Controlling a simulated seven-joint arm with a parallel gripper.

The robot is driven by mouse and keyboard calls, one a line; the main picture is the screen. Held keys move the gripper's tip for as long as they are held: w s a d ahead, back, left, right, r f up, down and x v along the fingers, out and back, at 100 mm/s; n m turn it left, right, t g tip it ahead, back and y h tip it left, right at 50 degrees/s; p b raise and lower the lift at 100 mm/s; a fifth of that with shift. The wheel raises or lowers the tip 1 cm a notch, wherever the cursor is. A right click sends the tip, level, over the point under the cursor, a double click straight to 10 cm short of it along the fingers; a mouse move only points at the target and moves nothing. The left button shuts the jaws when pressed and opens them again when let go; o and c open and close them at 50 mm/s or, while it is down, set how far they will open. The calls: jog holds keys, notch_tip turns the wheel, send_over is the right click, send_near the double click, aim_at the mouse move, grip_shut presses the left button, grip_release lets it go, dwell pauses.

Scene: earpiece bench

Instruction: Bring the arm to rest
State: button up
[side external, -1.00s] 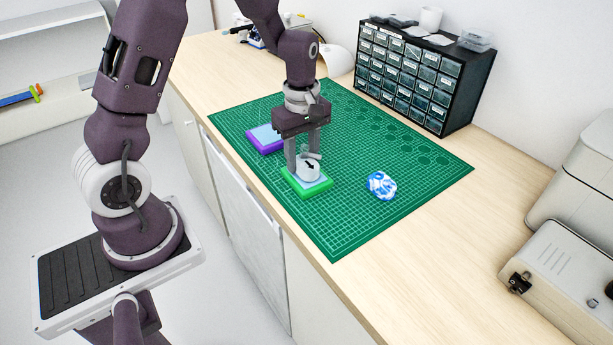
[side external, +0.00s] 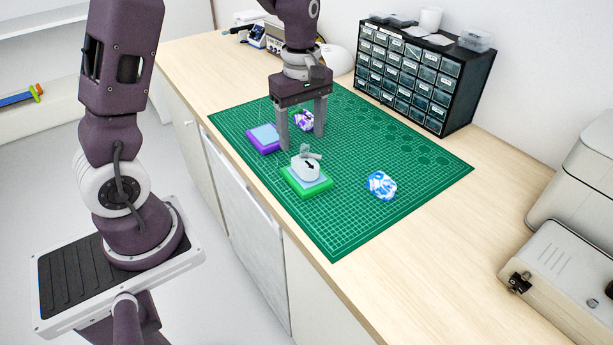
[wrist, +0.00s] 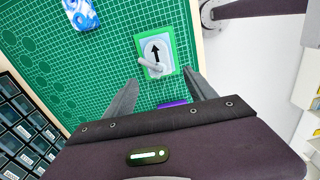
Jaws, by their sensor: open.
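My gripper (side external: 302,143) is open and empty. It hangs above the green mat (side external: 345,232), behind and above the green-edged pad (side external: 308,190). A white earpiece with a black arrow (side external: 304,170) and a grey stem sits on that pad, apart from my fingers. In the wrist view the earpiece (wrist: 156,52) lies on the pad beyond my open fingertips (wrist: 163,85). A purple-edged pad with a pale blue top (side external: 264,138) lies at the left of the mat. It looks empty.
A blue-and-white patterned lump (side external: 382,186) lies on the mat at the right. A purple-and-white lump (side external: 304,120) shows behind my fingers. A black drawer cabinet (side external: 420,75) stands at the back, and a beige machine (side external: 565,280) at the right. The mat's front is clear.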

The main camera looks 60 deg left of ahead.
jog(key=shift+r, duration=0.15)
jog(key=shift+s+d+r, duration=0.1)
jog(key=shift+d+r, duration=0.05)
jog(key=shift+r, duration=0.1)
jog(key=s+d+r+m+t, duration=0.2)
jog(key=s+d+r+m, duration=0.2)
jog(key=s+r+m, duration=0.2)
jog(key=s+d+r+m+t, duration=0.3)
jog(key=s+d+r+m, duration=0.2)
jog(key=s+m, duration=0.6)
jog(key=shift+s+r+m+t, duration=0.3)
jog(key=shift+s+r, duration=0.2)
jog(key=shift+s, duration=0.7)
